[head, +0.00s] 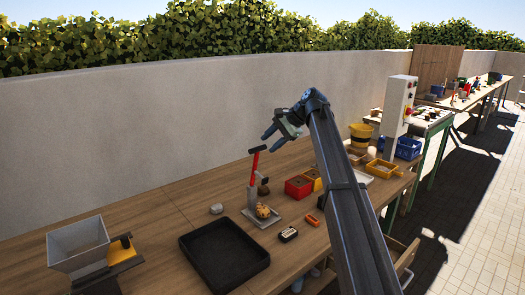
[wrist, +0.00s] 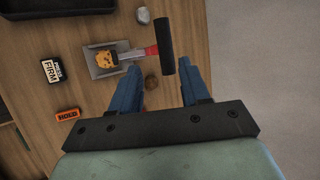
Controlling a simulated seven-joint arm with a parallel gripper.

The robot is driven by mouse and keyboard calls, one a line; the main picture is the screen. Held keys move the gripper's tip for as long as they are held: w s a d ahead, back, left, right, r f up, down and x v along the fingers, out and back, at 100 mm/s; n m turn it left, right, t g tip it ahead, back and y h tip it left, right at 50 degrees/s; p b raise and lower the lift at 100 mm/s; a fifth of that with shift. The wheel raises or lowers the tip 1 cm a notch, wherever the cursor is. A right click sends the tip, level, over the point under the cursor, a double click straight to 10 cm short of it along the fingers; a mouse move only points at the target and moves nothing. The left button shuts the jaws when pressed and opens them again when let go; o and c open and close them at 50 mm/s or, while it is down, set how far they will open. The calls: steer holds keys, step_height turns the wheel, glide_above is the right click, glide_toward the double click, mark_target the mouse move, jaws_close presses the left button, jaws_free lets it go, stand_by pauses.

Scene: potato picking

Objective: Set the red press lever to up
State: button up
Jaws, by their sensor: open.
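In the wrist view the lever's red shaft (wrist: 152,50) ends in a dark grip (wrist: 166,44). A yellow-brown potato (head: 263,211) lies on the press's grey base (head: 250,218). My gripper (head: 269,136) is open and empty, above and slightly right of the lever's top. In the wrist view my gripper (wrist: 161,72) has its fingers apart, with the dark grip just beyond the gap, seemingly not touching.
A black tray (head: 225,252) lies in front of the press, and a grey hopper (head: 78,246) stands at left. Red and yellow bins (head: 298,187) are to the right. Small blocks reading FIRM (wrist: 56,73) and HOLD (wrist: 68,114) lie nearby. A pale wall (head: 150,130) runs behind.

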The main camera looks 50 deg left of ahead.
steer(key=shift+v, duration=2.6)
